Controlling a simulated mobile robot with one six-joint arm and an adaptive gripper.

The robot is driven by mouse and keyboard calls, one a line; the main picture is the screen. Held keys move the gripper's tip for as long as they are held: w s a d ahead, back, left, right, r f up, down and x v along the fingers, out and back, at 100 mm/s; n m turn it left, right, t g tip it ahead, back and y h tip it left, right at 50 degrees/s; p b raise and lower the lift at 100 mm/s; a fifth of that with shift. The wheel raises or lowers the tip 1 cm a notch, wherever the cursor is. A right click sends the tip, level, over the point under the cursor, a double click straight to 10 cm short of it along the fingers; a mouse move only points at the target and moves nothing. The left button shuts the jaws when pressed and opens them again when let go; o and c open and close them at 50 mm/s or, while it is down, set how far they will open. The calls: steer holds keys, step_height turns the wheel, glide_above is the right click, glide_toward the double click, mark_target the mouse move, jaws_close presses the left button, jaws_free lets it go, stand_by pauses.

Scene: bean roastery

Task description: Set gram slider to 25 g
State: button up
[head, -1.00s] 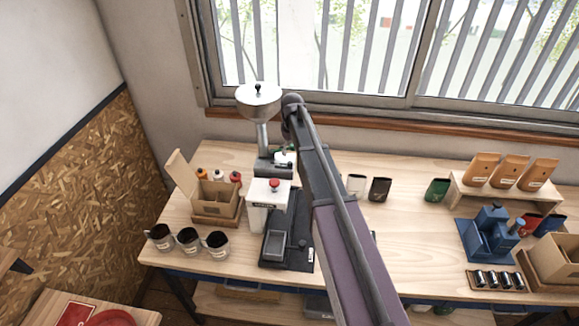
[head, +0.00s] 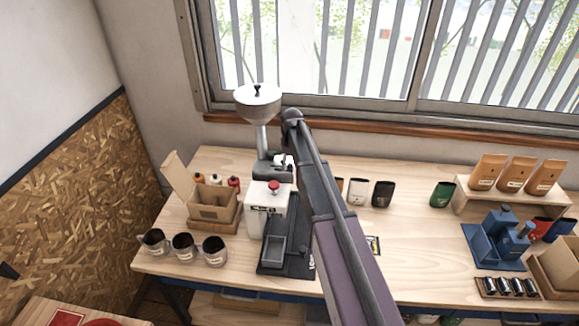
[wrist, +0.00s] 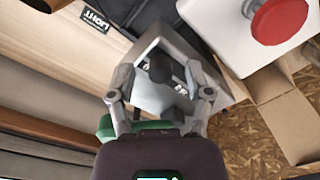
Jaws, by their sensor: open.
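The weighing machine stands on the table with a metal hopper (head: 258,101), a white body (head: 268,205) and a red button (head: 273,187). In the wrist view, a dark round knob (wrist: 160,68) sits on a grey metal housing (wrist: 152,96). My gripper (wrist: 160,80) is open, with one finger on each side of the knob. I cannot tell whether either finger touches it. The red button (wrist: 276,18) is at the upper right there. In the head view my arm covers part of the machine and most of my gripper (head: 281,160). No gram scale is readable.
An open cardboard box (head: 210,205) and several dark-filled cups (head: 183,246) stand left of the machine. A blue device (head: 497,238) is farther right. Bare tabletop (head: 415,240) lies between.

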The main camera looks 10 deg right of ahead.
mark_target(276, 169)
jaws_close()
steer(key=shift+w+a, duration=0.3)
steer(key=shift+a, duration=0.55)
steer(key=shift+w+a, duration=0.25)
steer(key=shift+a, duration=0.55)
steer(key=shift+w+a, duration=0.3)
steer(key=shift+a, duration=0.55)
jaws_free()
steer(key=shift+a, duration=0.15)
steer(key=shift+d, duration=0.2)
